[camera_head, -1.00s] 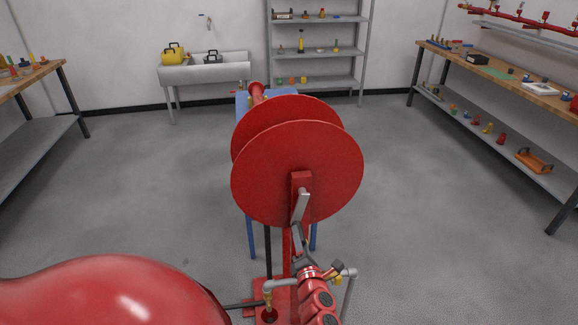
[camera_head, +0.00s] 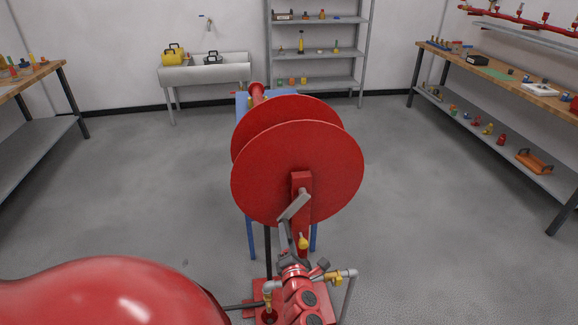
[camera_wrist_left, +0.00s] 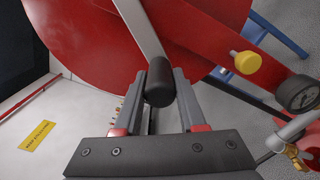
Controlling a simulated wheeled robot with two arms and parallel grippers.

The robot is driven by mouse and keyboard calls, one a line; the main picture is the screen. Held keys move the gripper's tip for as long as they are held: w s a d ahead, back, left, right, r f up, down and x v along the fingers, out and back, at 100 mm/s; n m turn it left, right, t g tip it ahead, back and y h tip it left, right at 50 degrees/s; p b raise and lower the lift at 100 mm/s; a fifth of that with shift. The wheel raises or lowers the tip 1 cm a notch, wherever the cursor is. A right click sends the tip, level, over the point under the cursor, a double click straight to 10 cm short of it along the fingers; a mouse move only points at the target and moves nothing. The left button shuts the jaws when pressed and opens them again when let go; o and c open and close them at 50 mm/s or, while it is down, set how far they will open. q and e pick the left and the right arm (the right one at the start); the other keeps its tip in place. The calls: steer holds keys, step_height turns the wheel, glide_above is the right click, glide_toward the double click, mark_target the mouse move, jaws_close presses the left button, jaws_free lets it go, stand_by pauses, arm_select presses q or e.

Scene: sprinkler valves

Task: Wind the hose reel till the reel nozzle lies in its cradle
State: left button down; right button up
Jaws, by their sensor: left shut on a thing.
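The hose reel (camera_head: 298,160), two big red discs on a red post, stands in the middle of the head view. Its grey crank arm (camera_head: 294,206) points down and left from the hub; it also shows in the left wrist view (camera_wrist_left: 138,25). My left gripper (camera_head: 287,236) is shut on the black crank handle (camera_wrist_left: 159,82), which sits between its fingers. A red piece with a flared end (camera_head: 256,92) shows behind the discs; I cannot tell whether it is the nozzle. I cannot make out the cradle or the hose. My right gripper is out of view.
A blue stand (camera_head: 251,237) is behind the reel. A yellow knob (camera_head: 303,243) and a grey pipe with fittings (camera_head: 348,285) are close to my left gripper. Benches stand at left and right (camera_head: 500,75); a sink (camera_head: 205,70) and shelves are behind.

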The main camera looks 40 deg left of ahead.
arm_select(q)
steer(key=shift+s+a+r, duration=0.5)
steer(key=shift+s+r, duration=0.05)
steer(key=shift+r, duration=0.2)
steer(key=shift+s+a+r+p, duration=0.2)
steer(key=shift+s+r+p, duration=0.1)
steer(key=shift+r, duration=0.2)
steer(key=shift+s+a+r+p, duration=0.15)
steer(key=shift+a+r+p, duration=0.1)
steer(key=shift+r, duration=0.2)
